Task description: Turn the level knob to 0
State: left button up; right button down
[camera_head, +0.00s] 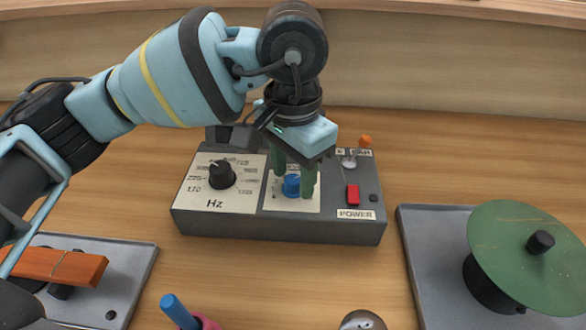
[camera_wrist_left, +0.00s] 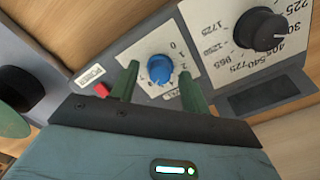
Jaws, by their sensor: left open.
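The level knob is the small blue knob (camera_head: 291,186) on the front panel of a grey box (camera_head: 280,230). It also shows in the left wrist view (camera_wrist_left: 160,69), on a white dial plate with small numbers. My left gripper (camera_head: 294,188) comes down from above with its two green fingers on either side of the blue knob. In the left wrist view the fingers (camera_wrist_left: 158,86) are apart, with gaps between them and the knob. The knob's exact setting is too small to read. My right gripper is not in view.
A green disc (camera_head: 527,255) on a grey base stands at right. An orange bar (camera_head: 55,266) lies at left.

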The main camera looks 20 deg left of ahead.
pick_arm(q)
jog(key=shift+f, duration=0.1)
jog(key=c, duration=1)
